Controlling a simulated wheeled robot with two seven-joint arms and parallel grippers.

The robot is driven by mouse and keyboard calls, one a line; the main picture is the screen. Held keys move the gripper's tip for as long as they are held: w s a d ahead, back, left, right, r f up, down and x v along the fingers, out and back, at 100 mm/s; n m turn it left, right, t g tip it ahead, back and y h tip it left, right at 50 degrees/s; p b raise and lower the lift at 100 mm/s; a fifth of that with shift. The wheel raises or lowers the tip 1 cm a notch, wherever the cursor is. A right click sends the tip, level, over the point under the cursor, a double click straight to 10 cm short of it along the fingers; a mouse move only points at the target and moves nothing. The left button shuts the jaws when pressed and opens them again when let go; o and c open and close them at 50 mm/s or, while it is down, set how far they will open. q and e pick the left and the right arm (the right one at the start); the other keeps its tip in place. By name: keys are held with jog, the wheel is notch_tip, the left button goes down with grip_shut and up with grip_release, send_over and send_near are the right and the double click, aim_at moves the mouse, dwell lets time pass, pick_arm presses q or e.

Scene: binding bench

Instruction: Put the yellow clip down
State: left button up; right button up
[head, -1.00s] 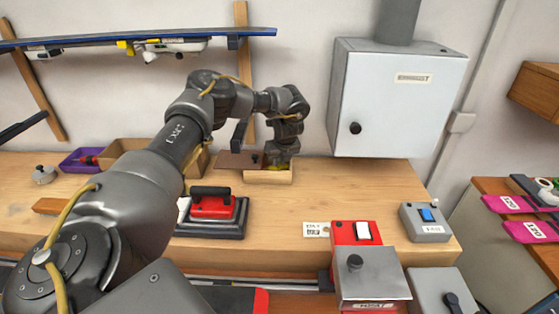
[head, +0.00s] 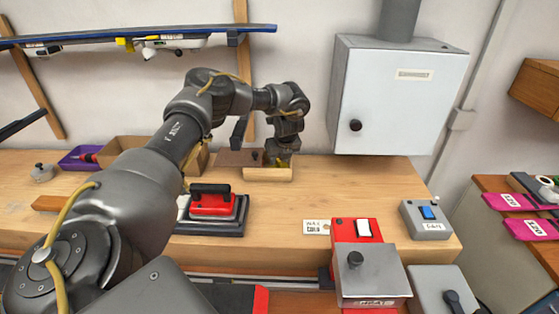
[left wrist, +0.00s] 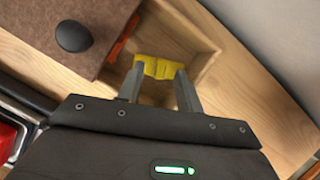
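The yellow clip (left wrist: 160,67) lies between the fingertips of my left gripper (left wrist: 160,76), which is shut on it. In the head view, the left gripper (head: 283,156) holds a bit of yellow just above the small wooden box (head: 268,175). In the left wrist view, the clip shows over the open part of this box (left wrist: 212,68). How high it is above the box floor is hard to tell. A brown lid (left wrist: 45,40) with a black knob covers part of the box. My right gripper is not in view.
Something orange-red (left wrist: 124,36) shows at the lid's edge. A red-and-black tool (head: 212,203) stands on the bench in front of the box. A cardboard box (head: 125,148) and a purple tray (head: 80,158) are at left. The bench right of the wooden box (head: 355,185) is clear.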

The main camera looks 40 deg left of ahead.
pick_arm(q)
jog(key=b+v, duration=0.1)
jog(key=v, duration=0.9)
